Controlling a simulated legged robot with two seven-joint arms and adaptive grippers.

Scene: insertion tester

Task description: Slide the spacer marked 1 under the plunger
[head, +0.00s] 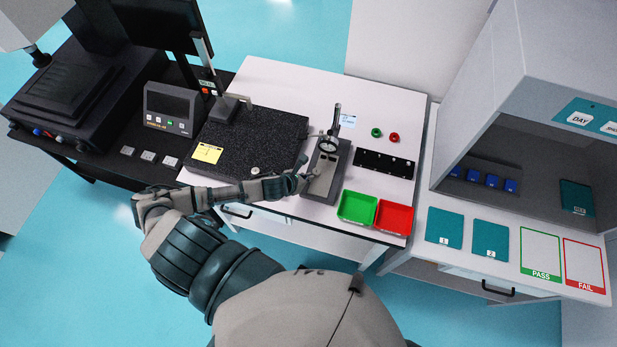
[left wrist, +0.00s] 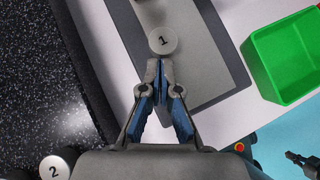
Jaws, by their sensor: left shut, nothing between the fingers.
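The spacer marked 1 (left wrist: 163,41) is a pale round disc lying on the grey base of the tester, seen in the left wrist view. My left gripper (left wrist: 160,66) is shut and empty, its fingertips right against or just behind the near edge of this spacer; I cannot tell if they touch. In the head view my left gripper (head: 305,183) is low over the near left part of the tester base (head: 322,184). The dial gauge (head: 328,146) stands at the back of the base; the plunger tip is too small to make out.
The spacer marked 2 (left wrist: 54,168) sits on the black granite plate (head: 270,125) to the left. A green bin (head: 357,207) and a red bin (head: 394,217) stand right of the tester. A black strip with holes (head: 384,164) lies behind them.

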